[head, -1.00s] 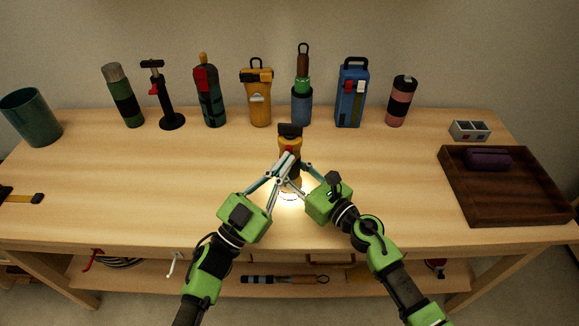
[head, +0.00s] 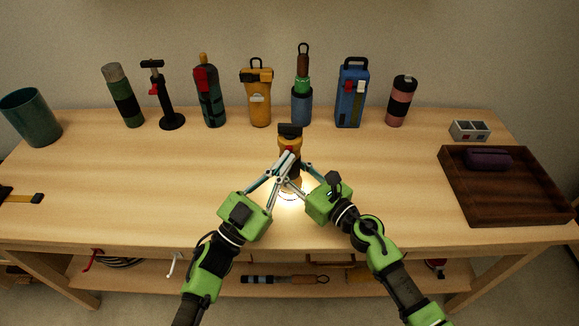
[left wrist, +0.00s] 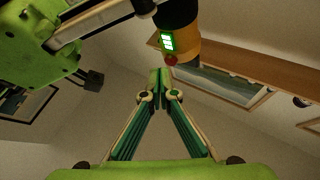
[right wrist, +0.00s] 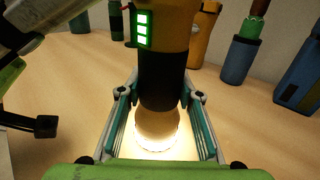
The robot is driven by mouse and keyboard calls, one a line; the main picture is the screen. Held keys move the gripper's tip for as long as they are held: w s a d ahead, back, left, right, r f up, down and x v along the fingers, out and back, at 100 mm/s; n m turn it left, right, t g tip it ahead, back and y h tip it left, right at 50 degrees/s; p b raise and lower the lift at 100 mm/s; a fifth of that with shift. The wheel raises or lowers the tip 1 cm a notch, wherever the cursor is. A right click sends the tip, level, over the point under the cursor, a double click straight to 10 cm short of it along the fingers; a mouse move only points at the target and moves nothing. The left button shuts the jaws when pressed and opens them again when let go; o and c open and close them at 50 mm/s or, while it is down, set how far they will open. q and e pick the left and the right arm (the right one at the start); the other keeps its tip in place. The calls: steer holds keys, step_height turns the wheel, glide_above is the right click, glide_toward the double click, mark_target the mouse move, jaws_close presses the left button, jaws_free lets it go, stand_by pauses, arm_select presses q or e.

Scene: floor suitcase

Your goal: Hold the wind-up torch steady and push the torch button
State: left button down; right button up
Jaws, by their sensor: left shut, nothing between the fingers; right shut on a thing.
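The wind-up torch (head: 290,145) is yellow and black and stands upright near the front middle of the table. A bright glow lies on the wood at its base. My right gripper (right wrist: 160,105) is shut around the torch's dark lower part. In the right wrist view a lit green indicator (right wrist: 143,30) shows on the torch's side. In the left wrist view the indicator (left wrist: 167,41) is lit too, with a red button (left wrist: 171,60) just below it. My left gripper (left wrist: 160,75) is shut and empty, its tips close to the button; I cannot tell whether they touch it.
Several bottles and lamps stand along the back, among them a yellow lantern (head: 260,98) and a blue case (head: 352,95). A dark wooden tray (head: 510,210) with a purple case (head: 488,159) is at right. A green cup (head: 32,118) stands far left. The table's left middle is clear.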

arm_select(q)
steer(key=shift+w, duration=0.3)
steer(key=shift+w, duration=0.25)
stand_by(0.4)
steer(key=shift+s, duration=0.75)
steer(key=s, duration=0.6)
steer(key=shift+a, duration=0.25)
